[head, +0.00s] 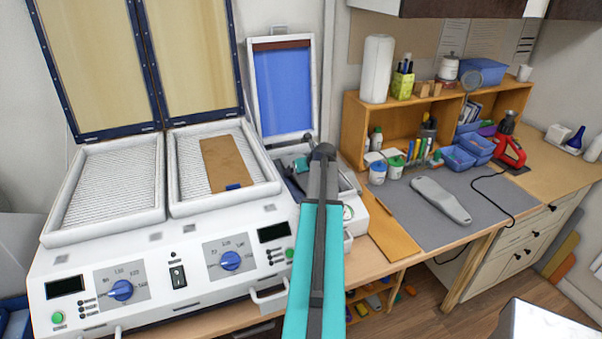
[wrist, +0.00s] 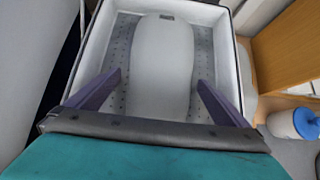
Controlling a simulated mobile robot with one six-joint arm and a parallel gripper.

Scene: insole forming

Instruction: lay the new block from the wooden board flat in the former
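The former (head: 285,95) stands with its blue-lined lid raised, to the right of the white double-tray machine. In the wrist view its white-walled box (wrist: 228,22) has a grey perforated bed. A pale grey foot-shaped block (wrist: 163,55) lies lengthwise on that bed, looking flat, with a small dark mark at its far end. My gripper (wrist: 160,78) is open above it, one dark finger on each side, with small gaps to the block. The block's near end is hidden by my gripper. Another grey foot-shaped block (head: 440,200) lies on the grey mat. The wooden board (head: 393,235) looks bare.
The double-tray machine (head: 160,270) has both lids up and a brown sheet (head: 226,163) in its right tray. The grey mat (head: 400,205) also carries a dark cable. White jars (head: 377,173), blue bins (head: 458,158) and a red tool (head: 510,150) stand towards the back.

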